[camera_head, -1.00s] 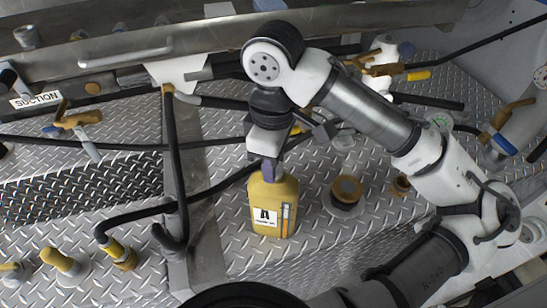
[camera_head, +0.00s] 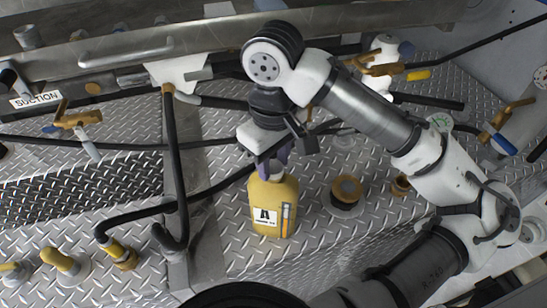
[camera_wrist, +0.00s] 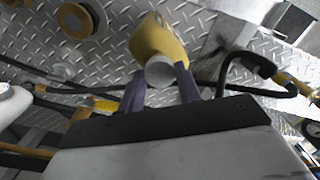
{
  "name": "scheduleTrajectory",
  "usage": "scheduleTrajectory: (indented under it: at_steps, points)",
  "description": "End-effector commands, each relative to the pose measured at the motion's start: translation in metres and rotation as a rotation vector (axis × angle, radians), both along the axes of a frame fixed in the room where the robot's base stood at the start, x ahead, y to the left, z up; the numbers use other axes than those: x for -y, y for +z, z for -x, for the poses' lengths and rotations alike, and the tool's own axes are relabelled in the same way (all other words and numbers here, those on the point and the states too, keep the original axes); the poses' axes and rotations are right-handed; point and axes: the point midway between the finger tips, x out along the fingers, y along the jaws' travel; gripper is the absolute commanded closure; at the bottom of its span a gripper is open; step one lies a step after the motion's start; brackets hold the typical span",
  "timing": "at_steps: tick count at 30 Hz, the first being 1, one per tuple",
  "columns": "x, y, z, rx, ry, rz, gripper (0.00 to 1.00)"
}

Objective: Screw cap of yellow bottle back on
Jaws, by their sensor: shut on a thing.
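The yellow bottle (camera_head: 270,205) stands upright on the diamond-plate floor below my gripper (camera_head: 271,162), its white label facing the head camera. In the wrist view the bottle (camera_wrist: 160,42) shows beyond the fingers. A round pale grey cap (camera_wrist: 159,72) sits at the bottle's top, between the two purple fingers of my gripper (camera_wrist: 161,80). My gripper is shut on the cap from its two sides. The bottle's neck and the thread under the cap are hidden, so I cannot tell how tightly the cap sits.
A black and tan round fitting (camera_head: 346,192) stands just right of the bottle. A bent black hose (camera_head: 174,170) and a metal post are on the left. Hoses cross behind the bottle. Yellow-capped fittings (camera_head: 62,260) stand at lower left. Floor in front of the bottle is clear.

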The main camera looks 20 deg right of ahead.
Motion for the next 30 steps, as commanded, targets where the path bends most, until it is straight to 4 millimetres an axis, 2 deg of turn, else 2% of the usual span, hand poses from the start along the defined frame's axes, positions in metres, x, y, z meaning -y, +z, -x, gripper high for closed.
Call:
scheduleTrajectory:
  at_steps: [5,12,15,26,30]
  points:
    - [0.0000,-0.0002,0.0001,0.000,-0.062,0.000,0.87]
    - [-0.0002,-0.0006,-0.0001,0.000,-0.360,-0.001,0.87]
    - [-0.0002,-0.0007,-0.0001,0.000,-0.429,-0.001,0.87]
    - [-0.0002,-0.0008,-0.0001,0.000,-0.462,-0.001,0.87]
    - [-0.0002,-0.0009,-0.0001,0.000,-0.597,-0.001,0.87]
